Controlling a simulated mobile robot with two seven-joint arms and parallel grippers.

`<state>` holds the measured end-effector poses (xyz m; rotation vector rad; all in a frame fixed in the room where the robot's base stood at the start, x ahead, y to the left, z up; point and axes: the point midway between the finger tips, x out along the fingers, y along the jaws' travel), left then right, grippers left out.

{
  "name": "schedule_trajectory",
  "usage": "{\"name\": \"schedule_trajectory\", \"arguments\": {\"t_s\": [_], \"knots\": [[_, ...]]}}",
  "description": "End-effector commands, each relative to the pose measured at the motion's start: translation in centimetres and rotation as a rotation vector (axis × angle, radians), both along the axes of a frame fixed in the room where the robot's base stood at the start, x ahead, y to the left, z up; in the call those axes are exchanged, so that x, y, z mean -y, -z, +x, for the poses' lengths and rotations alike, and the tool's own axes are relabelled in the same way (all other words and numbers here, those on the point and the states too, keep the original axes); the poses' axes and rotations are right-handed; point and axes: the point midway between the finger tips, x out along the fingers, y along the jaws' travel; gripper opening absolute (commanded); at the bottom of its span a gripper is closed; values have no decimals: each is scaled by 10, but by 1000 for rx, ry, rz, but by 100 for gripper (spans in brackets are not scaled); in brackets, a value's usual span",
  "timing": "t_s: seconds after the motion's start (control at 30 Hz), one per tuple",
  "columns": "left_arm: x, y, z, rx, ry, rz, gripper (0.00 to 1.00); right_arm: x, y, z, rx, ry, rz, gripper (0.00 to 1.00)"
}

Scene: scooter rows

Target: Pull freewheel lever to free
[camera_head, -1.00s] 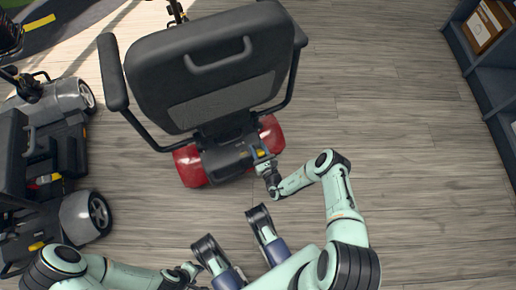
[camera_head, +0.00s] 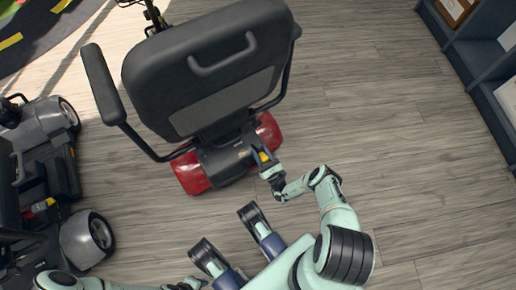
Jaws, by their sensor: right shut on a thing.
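The red and black mobility scooter (camera_head: 203,85) stands in the middle, with its seat back and rear end towards me. The yellow freewheel lever (camera_head: 264,156) is at the right of its rear housing, next to the red rear cover. My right gripper (camera_head: 266,167) is shut on the lever and partly hides it. How far the lever is turned is too small to tell. My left gripper (camera_head: 190,284) is at the bottom edge, away from the scooter and partly cut off. Its fingers do not show clearly.
Other grey scooters (camera_head: 85,240) stand in a row at the left. A dark shelf unit (camera_head: 460,55) is at the upper right. The wooden floor (camera_head: 400,140) between the scooter and the shelf is clear.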

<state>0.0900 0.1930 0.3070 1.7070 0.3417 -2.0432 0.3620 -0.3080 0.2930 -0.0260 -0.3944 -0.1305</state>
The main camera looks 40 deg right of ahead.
Motion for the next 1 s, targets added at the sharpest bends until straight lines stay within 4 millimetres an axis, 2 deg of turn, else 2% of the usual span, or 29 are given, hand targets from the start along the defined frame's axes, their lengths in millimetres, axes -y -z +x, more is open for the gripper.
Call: {"name": "schedule_trajectory", "arguments": {"t_s": [0.37, 0.4, 0.43, 0.47, 0.8, 0.87, 1.0], "knots": [[0, 0, 0, 2, 0, 1, 43, 0, 0, -1, 19, 0, -2, 0], [0, 0, 1, 2, 0, 1, 43, 0, 0, -1, 19, 0, -2, 47], [0, 0, 1, 2, 1, 1, 43, 0, 0, -2, 18, 0, -1, 57], [0, 0, 1, 2, 0, 1, 43, 0, 0, -2, 18, 0, -1, 62], [0, 0, 1, 3, 0, 0, 43, 0, 2, -4, 14, 0, -1, 62], [0, -1, 2, 6, 1, 1, 43, 0, 4, -8, 12, 2, -1, 62], [1, -3, 7, 24, 3, 2, 43, -3, 13, -30, 11, 3, 0, 62]]}}
